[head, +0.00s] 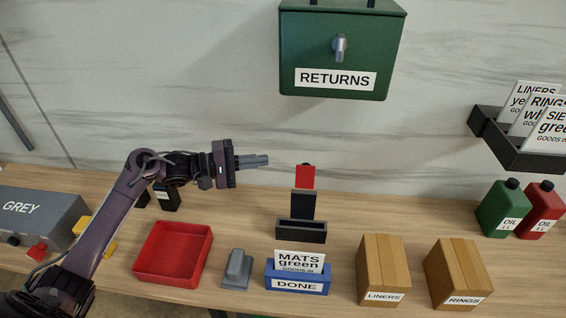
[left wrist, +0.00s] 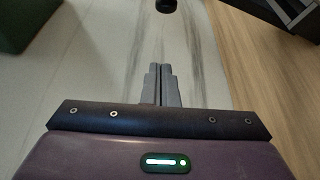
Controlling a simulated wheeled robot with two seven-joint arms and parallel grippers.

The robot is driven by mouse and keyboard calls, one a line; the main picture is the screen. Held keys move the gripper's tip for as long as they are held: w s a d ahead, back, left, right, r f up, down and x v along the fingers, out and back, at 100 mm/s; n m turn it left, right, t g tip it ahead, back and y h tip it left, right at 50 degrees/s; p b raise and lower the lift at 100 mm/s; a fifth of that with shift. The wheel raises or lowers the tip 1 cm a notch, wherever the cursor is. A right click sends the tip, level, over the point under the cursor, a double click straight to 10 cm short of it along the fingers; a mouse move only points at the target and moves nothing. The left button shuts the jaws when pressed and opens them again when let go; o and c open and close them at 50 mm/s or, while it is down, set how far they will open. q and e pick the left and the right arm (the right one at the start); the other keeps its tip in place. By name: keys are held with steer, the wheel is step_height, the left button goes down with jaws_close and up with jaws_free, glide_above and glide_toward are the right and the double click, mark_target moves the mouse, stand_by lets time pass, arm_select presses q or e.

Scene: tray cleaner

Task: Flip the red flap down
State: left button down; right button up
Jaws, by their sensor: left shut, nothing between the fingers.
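The red flap (head: 305,177) stands upright at the top of a black post (head: 303,205). The post rises from a black box-like base (head: 301,231) on the bench, and a small dark knob shows at the flap's top edge. My left gripper (head: 266,160) is to the left of the flap and a little higher in the head view, pointing right. Its fingers are together and empty, apart from the flap. In the left wrist view the closed fingers (left wrist: 161,72) point toward a dark round knob (left wrist: 166,5) at the top edge. My right gripper is not in view.
A green RETURNS box (head: 341,55) hangs on the wall above. On the bench are a red tray (head: 172,281), a grey object (head: 237,268), a blue DONE holder (head: 297,284) and cartons (head: 381,262). A dark card rack (head: 517,150) is at the right.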

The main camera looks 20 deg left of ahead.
mark_target(305, 174)
arm_select(q)
steer(key=w+d+p, duration=0.2)
steer(key=d+p, duration=0.4)
steer(key=d, duration=0.3)
steer(key=shift+w, duration=0.15)
stand_by(0.4)
